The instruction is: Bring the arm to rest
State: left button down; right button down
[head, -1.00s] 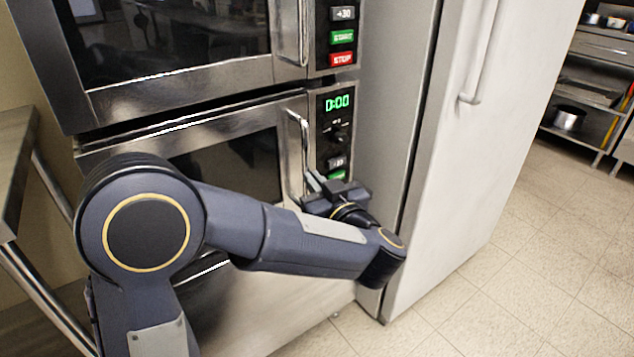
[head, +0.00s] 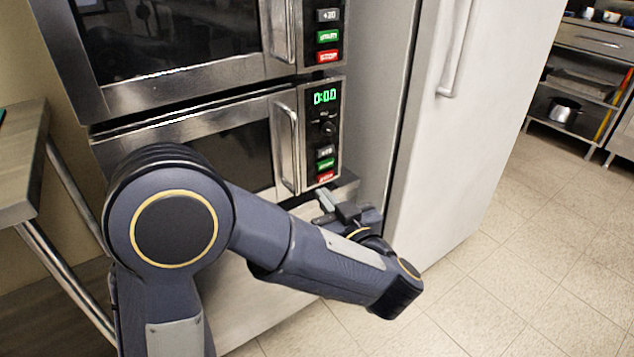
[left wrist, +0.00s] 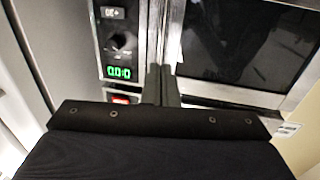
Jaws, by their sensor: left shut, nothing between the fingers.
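My left arm comes in from the left in the head view and bends to the right in front of the lower microwave. My left gripper (head: 327,200) is shut and empty, just below and in front of the lower microwave's control panel (head: 323,130). Its two fingers also show close together in the left wrist view (left wrist: 161,85), pointing toward the microwave front beside the panel. I see no clear contact between the fingers and the microwave. My right gripper is in neither view.
Two steel microwaves are stacked; the lower one (head: 150,127) has its door shut and reads 0:00. A white fridge (head: 480,150) stands to the right. A steel table (head: 30,170) is at the left. Tiled floor (head: 500,290) is clear at the lower right.

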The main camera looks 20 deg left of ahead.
pick_arm(q)
notch_tip(320, 180, up, 4)
jog(key=a+m+t+h, duration=0.15)
jog(key=m+h, duration=0.25)
jog(key=h, duration=1)
jog(key=s+a+f+m+g+h, duration=0.1)
jog(key=s+a+f+g, duration=0.2)
jog(key=s, duration=0.5)
jog(key=s+a+f+m+g, duration=0.1)
jog(key=s+f+g, duration=0.2)
jog(key=s+f, duration=0.35)
jog(key=s+a+f+m+g+h, duration=0.1)
jog(key=s+a+f+g, duration=0.15)
jog(key=s, duration=0.65)
notch_tip(320, 180, up, 27)
jog(key=d+p, duration=0.1)
jog(key=p, duration=2.7)
jog(key=shift+s+r+g, duration=0.15)
jog(key=shift+s+g, duration=0.2)
jog(key=shift+g, duration=0.05)
